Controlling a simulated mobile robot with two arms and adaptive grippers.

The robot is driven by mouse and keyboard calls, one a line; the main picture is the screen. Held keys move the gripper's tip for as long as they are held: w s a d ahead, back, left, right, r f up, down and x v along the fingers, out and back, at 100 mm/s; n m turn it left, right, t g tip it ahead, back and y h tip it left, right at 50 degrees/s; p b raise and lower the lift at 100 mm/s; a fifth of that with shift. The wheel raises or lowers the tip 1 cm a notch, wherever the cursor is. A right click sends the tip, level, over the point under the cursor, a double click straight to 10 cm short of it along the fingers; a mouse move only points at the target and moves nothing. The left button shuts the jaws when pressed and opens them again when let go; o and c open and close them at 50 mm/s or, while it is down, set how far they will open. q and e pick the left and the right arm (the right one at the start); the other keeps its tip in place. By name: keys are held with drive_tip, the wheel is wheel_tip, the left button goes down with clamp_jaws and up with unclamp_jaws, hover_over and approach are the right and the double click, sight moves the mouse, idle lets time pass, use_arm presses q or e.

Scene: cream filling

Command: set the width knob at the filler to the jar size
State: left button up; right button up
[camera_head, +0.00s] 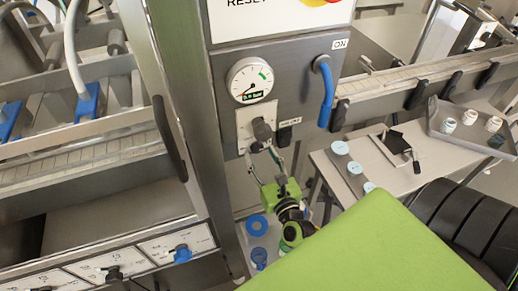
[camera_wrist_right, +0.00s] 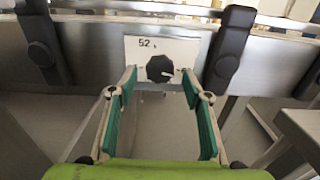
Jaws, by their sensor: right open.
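A black round knob (camera_wrist_right: 160,68) with a white pointer line sits on a white plate (camera_wrist_right: 190,48) reading 52 in the right wrist view. Its pointer line points to the right. In the head view a dark knob (camera_head: 262,130) on a pale plate sits low on the filler's panel, below the gauge. My right gripper (camera_head: 263,153) is just below and in front of that knob. In the wrist view my right gripper (camera_wrist_right: 160,80) is open, one finger on each side of the knob, with gaps visible. My left gripper is not in view.
A round gauge (camera_head: 250,80) and a blue lever (camera_head: 325,92) marked ON are above my gripper. Black clamps flank the plate in the wrist view, including the right one (camera_wrist_right: 230,48). Jars with pale blue tops (camera_head: 340,148) stand on a side table to the right.

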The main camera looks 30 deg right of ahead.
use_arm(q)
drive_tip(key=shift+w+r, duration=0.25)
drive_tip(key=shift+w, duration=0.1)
use_arm(e)
drive_tip(key=shift+x, duration=1.2)
drive_tip(key=c, duration=1.1)
